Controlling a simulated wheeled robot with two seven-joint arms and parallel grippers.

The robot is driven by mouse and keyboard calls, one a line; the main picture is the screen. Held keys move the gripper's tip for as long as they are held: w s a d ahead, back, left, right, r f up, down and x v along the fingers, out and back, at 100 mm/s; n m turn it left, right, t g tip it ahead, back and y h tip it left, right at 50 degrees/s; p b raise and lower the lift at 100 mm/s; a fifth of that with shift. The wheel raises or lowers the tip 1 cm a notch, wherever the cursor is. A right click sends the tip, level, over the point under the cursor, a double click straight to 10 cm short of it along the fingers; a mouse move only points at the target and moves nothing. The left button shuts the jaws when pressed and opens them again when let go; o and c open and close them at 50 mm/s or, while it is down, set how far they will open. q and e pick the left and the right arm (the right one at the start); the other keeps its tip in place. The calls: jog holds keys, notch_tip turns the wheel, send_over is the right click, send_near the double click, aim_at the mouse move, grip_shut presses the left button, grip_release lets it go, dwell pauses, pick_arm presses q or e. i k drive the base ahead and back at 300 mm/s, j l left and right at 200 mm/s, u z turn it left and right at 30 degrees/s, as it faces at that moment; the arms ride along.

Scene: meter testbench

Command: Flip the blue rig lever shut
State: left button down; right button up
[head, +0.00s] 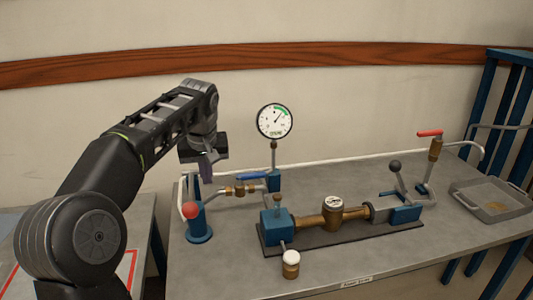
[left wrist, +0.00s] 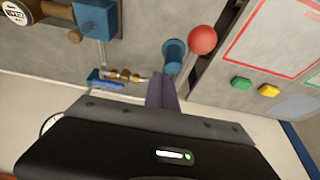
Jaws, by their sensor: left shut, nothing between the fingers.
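The blue lever (head: 252,177) is a short flat handle at the brass fittings (head: 241,190) of the pipe, below the dial gauge (head: 274,121). It lies roughly along the pipe; it also shows in the left wrist view (left wrist: 105,80), left of the fingers. My left gripper (head: 207,170) is shut and empty. It hangs above the back left of the bench, left of the lever and apart from it. Its closed fingers also show in the left wrist view (left wrist: 163,92). My right gripper is not in view.
A red ball knob (head: 190,210) on a blue post stands at the bench's left. A brass meter (head: 333,207) sits between blue clamps. A black-knobbed lever (head: 396,168), a red-handled valve (head: 430,133) and a grey tray (head: 490,212) are to the right. The bench front is mostly clear.

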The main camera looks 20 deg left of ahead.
aim_at(239, 178)
jog(key=i, duration=0.9)
